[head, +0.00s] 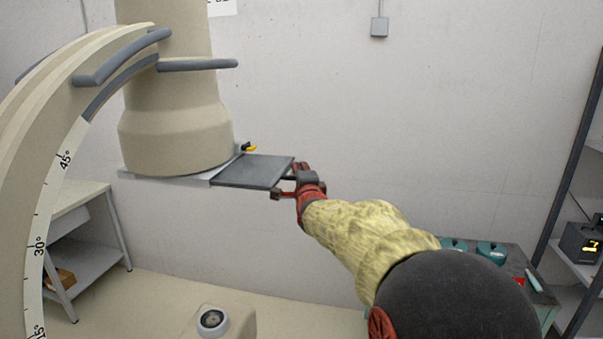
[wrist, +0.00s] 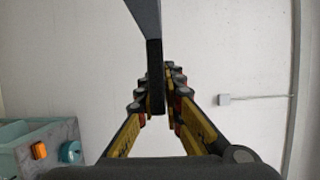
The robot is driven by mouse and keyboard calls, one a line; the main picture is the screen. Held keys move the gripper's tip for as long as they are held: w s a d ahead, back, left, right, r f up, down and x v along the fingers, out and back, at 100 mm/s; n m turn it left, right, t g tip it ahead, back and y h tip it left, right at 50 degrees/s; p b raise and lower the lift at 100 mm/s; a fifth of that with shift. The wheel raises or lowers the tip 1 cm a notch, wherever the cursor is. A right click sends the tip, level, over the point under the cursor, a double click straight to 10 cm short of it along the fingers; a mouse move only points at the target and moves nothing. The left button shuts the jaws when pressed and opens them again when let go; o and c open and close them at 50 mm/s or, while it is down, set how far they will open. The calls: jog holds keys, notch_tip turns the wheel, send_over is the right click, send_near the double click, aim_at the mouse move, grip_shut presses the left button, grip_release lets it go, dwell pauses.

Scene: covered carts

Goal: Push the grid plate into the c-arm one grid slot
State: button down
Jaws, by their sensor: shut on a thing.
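The grid plate (head: 252,171) is a flat dark grey square in the head view. Its left edge meets the pale slot rail (head: 165,179) under the beige cylindrical head of the c-arm (head: 175,130). Most of the plate sticks out to the right of the head. My gripper (head: 287,184) is at the plate's right edge, shut on it. In the wrist view the plate (wrist: 155,75) shows as a dark, narrow shape between the fingers of my gripper (wrist: 160,100). How deep the plate's left edge sits in the slot is hidden.
A small yellow and black part (head: 248,147) sits by the slot's back right corner. The curved c-arm (head: 62,140) with angle marks fills the left. A white bench (head: 85,200) stands behind it. A cart with teal items (head: 490,250) is at lower right.

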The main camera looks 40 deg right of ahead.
aim_at(246, 165)
jog(key=shift+w+a+r, duration=0.1)
jog(key=shift+w+a, duration=0.95)
jog(key=shift+w, duration=0.15)
jog(key=shift+w+a+p, duration=0.75)
jog(key=shift+w+a, duration=0.75)
jog(key=shift+w, duration=0.25)
jog(key=shift+w+a+p, duration=0.7)
jog(key=shift+w+a, duration=0.75)
jog(key=shift+w, duration=0.25)
jog(key=shift+w+a+p, duration=0.75)
jog(key=shift+w+a, duration=0.75)
jog(key=shift+w, duration=0.25)
dwell(1.2)
jog(key=c, duration=2)
grip_release()
jog(key=shift+c, duration=0.2)
